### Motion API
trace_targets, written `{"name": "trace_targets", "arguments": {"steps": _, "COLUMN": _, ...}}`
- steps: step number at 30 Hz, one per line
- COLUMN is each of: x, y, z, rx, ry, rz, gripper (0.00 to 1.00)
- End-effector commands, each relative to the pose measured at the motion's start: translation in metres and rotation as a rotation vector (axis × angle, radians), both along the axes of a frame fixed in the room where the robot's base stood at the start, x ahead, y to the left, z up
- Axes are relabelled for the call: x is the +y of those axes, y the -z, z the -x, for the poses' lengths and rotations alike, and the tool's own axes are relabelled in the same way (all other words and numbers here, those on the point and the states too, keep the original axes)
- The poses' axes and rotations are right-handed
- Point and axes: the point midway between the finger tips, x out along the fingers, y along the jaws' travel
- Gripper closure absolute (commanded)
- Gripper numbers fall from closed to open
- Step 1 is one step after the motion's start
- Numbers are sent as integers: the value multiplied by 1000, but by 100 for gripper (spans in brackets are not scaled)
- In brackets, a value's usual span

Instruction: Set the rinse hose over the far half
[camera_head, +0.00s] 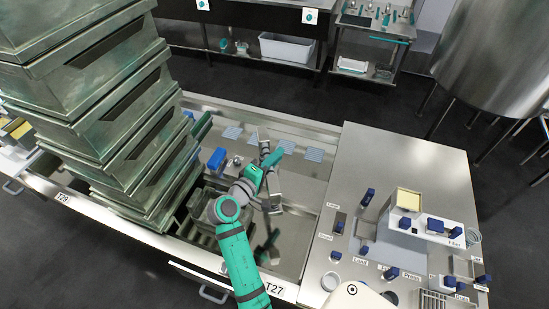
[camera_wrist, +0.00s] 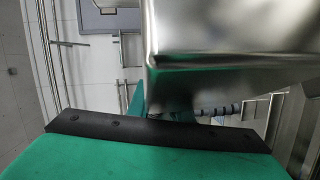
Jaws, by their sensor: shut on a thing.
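My gripper (camera_head: 271,160), teal, is over the steel sink, shut on a grey metal part that I take to be the rinse hose (camera_head: 265,147). Its lower metal part shows beside my wrist (camera_head: 273,192). In the wrist view a large shiny metal block (camera_wrist: 230,75) fills the upper right, close to my gripper's dark edge (camera_wrist: 155,130).
A tall stack of green-grey metal crates (camera_head: 110,120) stands at the left, close to my arm. A blue block (camera_head: 217,158) and several pale blue squares lie on the far part. A steel counter (camera_head: 375,160) with a press station (camera_head: 425,225) adjoins at the right.

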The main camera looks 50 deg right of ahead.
Motion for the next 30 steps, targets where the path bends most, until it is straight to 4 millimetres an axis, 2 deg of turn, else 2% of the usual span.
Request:
{"name": "trace_targets", "arguments": {"steps": 1, "x": -2, "y": -1, "z": 2, "rx": -1, "ry": 4, "rz": 1, "gripper": 79}}
{"name": "trace_targets", "arguments": {"steps": 3, "x": -2, "y": -1, "z": 1, "rx": 0, "ry": 4, "rz": 0, "gripper": 63}}
{"name": "trace_targets", "arguments": {"steps": 14, "x": 3, "y": -1, "z": 0, "rx": 0, "ry": -1, "rz": 0, "gripper": 63}}
{"name": "trace_targets", "arguments": {"steps": 17, "x": 13, "y": -1, "z": 0, "rx": 2, "ry": -2, "rz": 0, "gripper": 63}}
{"name": "trace_targets", "arguments": {"steps": 30, "x": 88, "y": -12, "z": 7, "rx": 1, "ry": -2, "rz": 0, "gripper": 63}}
